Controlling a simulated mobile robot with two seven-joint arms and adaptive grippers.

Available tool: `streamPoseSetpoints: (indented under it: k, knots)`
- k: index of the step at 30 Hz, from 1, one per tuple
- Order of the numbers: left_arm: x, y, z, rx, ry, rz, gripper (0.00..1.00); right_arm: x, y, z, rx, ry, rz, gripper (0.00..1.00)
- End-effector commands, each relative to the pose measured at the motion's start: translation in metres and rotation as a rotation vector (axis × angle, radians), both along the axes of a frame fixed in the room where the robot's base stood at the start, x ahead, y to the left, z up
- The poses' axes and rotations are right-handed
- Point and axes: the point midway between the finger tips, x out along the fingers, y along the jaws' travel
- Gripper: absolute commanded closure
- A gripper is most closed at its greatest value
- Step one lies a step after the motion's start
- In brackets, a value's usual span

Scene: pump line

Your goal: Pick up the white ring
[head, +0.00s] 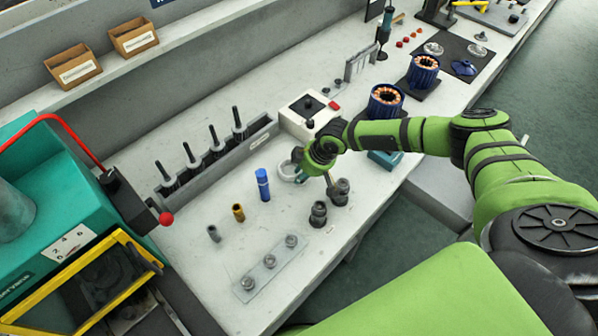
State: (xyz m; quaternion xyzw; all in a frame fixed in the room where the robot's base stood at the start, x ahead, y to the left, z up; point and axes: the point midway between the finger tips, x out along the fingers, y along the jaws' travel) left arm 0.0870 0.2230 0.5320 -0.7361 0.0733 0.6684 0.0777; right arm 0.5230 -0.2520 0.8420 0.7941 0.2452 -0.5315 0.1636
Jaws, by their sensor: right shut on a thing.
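The white ring (288,173) shows as a pale curved band at the middle of the bench, partly hidden by my right wrist. My right gripper (303,172) comes in from the right, points down and is shut on the ring. The fingers are mostly hidden behind the wrist, and I cannot tell whether the ring touches the bench. My left gripper is not in view.
A blue cylinder (262,185) stands left of the gripper; dark fittings (318,214) stand close in front. Behind is a white box (309,112) with a dark top. A rack of upright tools (215,160) lies along the left. A clear plate (268,269) lies nearer.

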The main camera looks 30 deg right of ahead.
Motion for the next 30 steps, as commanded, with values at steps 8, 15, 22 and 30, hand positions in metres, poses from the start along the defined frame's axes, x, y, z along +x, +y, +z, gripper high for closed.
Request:
streamPoseSetpoints:
  k: [8, 15, 22, 30]
  knots:
    - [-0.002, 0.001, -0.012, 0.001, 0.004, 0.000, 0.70, 0.001, -0.001, 0.035, 0.000, -0.004, 0.000, 1.00]
    - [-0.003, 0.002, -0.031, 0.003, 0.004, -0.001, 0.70, -0.005, -0.055, 0.065, -0.002, -0.003, -0.007, 1.00]
    - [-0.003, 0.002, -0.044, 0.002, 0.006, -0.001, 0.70, -0.009, -0.097, 0.093, 0.000, -0.004, -0.004, 1.00]
    - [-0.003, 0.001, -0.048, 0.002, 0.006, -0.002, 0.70, -0.011, -0.116, 0.107, 0.000, -0.001, 0.000, 1.00]
